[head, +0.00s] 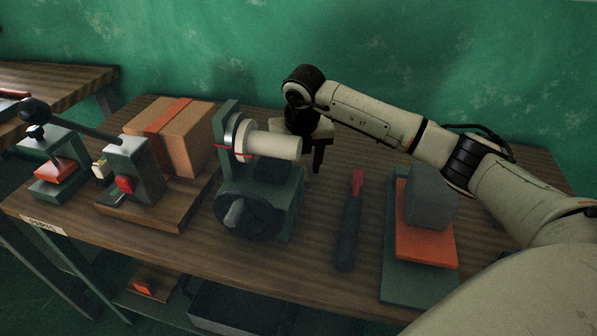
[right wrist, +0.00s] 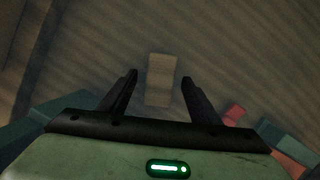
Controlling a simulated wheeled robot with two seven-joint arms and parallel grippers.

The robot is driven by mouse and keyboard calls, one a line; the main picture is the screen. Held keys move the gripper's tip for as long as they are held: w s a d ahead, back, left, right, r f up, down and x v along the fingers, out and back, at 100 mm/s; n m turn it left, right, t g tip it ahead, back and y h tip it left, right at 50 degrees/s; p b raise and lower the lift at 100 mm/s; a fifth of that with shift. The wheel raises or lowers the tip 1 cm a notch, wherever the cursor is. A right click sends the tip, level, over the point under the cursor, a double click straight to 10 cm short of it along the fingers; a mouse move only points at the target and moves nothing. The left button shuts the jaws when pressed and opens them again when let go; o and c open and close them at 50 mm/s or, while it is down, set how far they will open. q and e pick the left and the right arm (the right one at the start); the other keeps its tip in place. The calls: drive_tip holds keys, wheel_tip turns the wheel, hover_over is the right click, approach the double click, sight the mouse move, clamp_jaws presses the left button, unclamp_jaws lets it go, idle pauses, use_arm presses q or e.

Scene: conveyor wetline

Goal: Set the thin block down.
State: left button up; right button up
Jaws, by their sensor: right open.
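A thin tan block (right wrist: 161,88) lies on the wooden bench in the right wrist view, just past and between the fingertips. A gap shows on each side of it, so neither finger touches it. My right gripper (head: 318,160) is open and points down over the bench behind the green machine with the pale roller. It also shows in the right wrist view (right wrist: 160,76), with its two fingers apart. I cannot make out the thin block in the head view. My left gripper is not in view.
The green machine (head: 262,205) with its pale roller (head: 272,145) stands left of my right gripper. A dark tool with a red end (head: 347,225) lies to the right. A grey block (head: 431,192) rests on an orange plate (head: 425,247). A brown box (head: 185,135) stands farther left.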

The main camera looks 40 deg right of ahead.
drive_tip(key=shift+f, duration=0.1)
drive_tip(key=shift+c, duration=0.4)
drive_tip(key=c, duration=1.1)
drive_tip(key=shift+c, duration=0.2)
